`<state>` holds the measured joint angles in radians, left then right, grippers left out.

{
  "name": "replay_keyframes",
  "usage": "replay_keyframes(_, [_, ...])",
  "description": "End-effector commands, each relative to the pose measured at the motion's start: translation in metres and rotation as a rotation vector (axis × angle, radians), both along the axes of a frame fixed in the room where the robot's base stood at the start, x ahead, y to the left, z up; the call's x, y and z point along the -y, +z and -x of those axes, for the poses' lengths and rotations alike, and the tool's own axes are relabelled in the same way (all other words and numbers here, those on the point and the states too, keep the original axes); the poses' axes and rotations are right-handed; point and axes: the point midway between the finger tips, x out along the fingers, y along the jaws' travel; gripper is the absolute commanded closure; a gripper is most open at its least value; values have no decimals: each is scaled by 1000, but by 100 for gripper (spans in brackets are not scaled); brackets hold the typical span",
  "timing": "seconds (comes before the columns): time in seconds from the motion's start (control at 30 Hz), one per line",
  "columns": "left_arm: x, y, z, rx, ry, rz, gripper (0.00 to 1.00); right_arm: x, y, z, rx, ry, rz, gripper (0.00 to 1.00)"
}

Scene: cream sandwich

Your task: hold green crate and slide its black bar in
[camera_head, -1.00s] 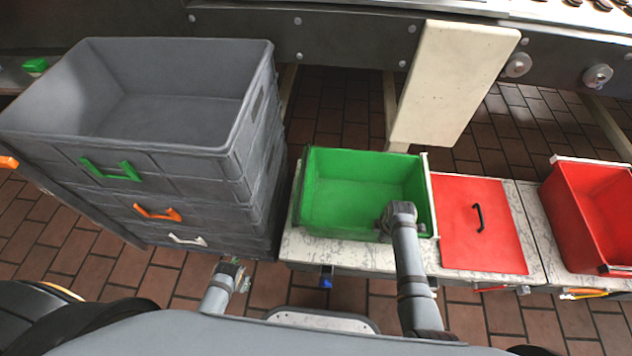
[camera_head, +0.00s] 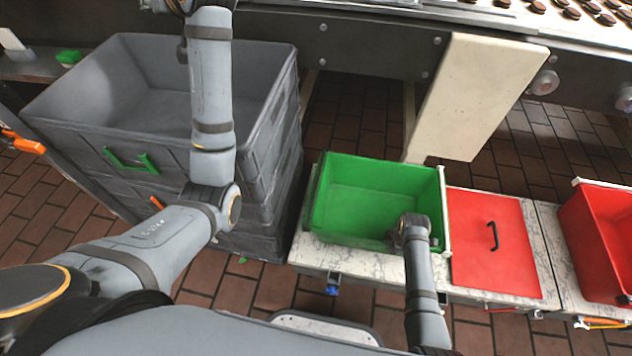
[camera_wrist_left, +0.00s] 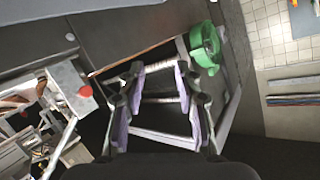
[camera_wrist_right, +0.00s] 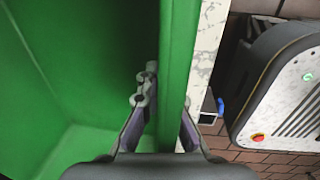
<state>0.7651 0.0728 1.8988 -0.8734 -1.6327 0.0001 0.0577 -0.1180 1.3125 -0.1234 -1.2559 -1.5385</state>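The green crate (camera_head: 372,190) stands open and empty-looking on a marbled bench in the head view. A dark strip (camera_head: 309,203) runs along its left side and may be the black bar; I cannot tell for certain. A pale strip runs along its right side. My right gripper (camera_head: 411,232) is at the crate's near wall. In the right wrist view its fingers (camera_wrist_right: 165,105) straddle the green wall (camera_wrist_right: 178,60), one inside and one outside, close against it. My left gripper (camera_wrist_left: 160,80) is open and empty, high above the grey crates, mostly cut off in the head view.
Stacked grey crates (camera_head: 85,115) stand left of the bench under my left arm. A red lid (camera_head: 485,265) with a black handle lies right of the green crate, and a red crate (camera_head: 600,225) stands beyond. A cream panel (camera_head: 465,105) hangs behind. A green object (camera_wrist_left: 205,45) lies near my left gripper.

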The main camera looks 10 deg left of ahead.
Motion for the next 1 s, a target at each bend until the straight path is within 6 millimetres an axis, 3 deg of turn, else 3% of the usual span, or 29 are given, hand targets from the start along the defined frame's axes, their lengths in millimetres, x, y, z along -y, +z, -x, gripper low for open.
replay_keyframes(0.03, [17, -6, -38, -26, -122, 46, 66, 0, -1, 0, 0, 0, 0, 100])
replay_keyframes(0.1, [57, -26, -85, -81, -317, 137, 66, 0, 0, 0, 1, 0, 0, 100])
replay_keyframes(0.17, [103, -48, -117, -136, -490, 229, 66, 0, 0, 0, 1, 0, 0, 100])
replay_keyframes(0.2, [137, -62, -133, -174, -608, 293, 66, 0, 0, 0, 1, 0, 1, 100])
replay_keyframes(0.3, [226, -89, -154, -252, -880, 449, 66, 0, 0, 0, 1, 0, 0, 100])
replay_keyframes(0.4, [302, -103, -155, -307, -1100, 584, 66, 0, 0, 0, 1, 0, 0, 100])
replay_keyframes(0.5, [364, -109, -146, -348, -1277, 707, 66, 0, 0, 0, 1, 0, 0, 100])
replay_keyframes(0.63, [435, -119, -123, -408, -1461, 871, 66, 0, 0, 0, 2, 0, 0, 100])
replay_keyframes(0.7, [464, -137, -106, -467, -1514, 966, 66, 0, 0, 0, 2, 0, 0, 100])
replay_keyframes(0.77, [473, -167, -92, -544, -1489, 1024, 66, 0, 0, 0, 2, 0, 0, 100])
replay_keyframes(0.83, [464, -204, -82, -626, -1400, 1042, 66, 0, 0, -1, 2, 0, 0, 100])
replay_keyframes(1.0, [413, -290, -59, -795, -1093, 1001, 66, 0, 0, -1, 2, 0, 0, 100])
